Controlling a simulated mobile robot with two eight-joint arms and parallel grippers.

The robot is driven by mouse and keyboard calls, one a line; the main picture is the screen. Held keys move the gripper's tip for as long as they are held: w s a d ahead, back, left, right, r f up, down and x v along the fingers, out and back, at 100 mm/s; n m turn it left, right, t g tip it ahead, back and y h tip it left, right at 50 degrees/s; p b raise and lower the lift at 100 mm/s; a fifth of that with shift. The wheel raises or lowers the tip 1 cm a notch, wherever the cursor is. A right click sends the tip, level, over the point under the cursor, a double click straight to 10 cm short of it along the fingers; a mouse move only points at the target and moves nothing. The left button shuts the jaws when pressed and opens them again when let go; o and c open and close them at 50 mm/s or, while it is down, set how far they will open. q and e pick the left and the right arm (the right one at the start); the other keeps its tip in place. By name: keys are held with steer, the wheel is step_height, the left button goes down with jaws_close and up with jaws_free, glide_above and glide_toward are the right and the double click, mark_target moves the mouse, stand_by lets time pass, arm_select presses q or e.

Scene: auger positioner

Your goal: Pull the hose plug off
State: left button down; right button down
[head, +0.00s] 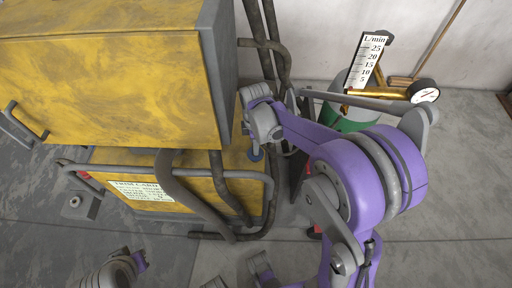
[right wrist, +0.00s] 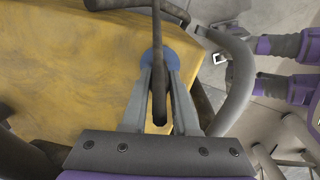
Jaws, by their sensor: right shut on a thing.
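The hose plug (right wrist: 148,59) shows as a blue round piece at the yellow machine's side in the right wrist view. A small blue spot (head: 257,155) of it also shows in the head view, under my right gripper. My right gripper (right wrist: 159,74) has its two fingertips shut on the plug from either side. In the head view the right gripper (head: 253,146) is at the machine's right edge, its fingertips mostly hidden. A dark bar or hose crosses in front of the plug between the fingers. I cannot make out my left gripper's fingers.
The yellow machine (head: 110,85) has a grey side, dark hoses (head: 225,190) and a bent tube rail (head: 268,205) close to the gripper. A green cylinder (head: 345,122) with a gauge (head: 424,91) and L/min scale (head: 368,62) stands behind my right arm.

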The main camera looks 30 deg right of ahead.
steer(key=shift+r, duration=0.15)
steer(key=shift+r+p, duration=2)
steer(key=shift+r, duration=0.9)
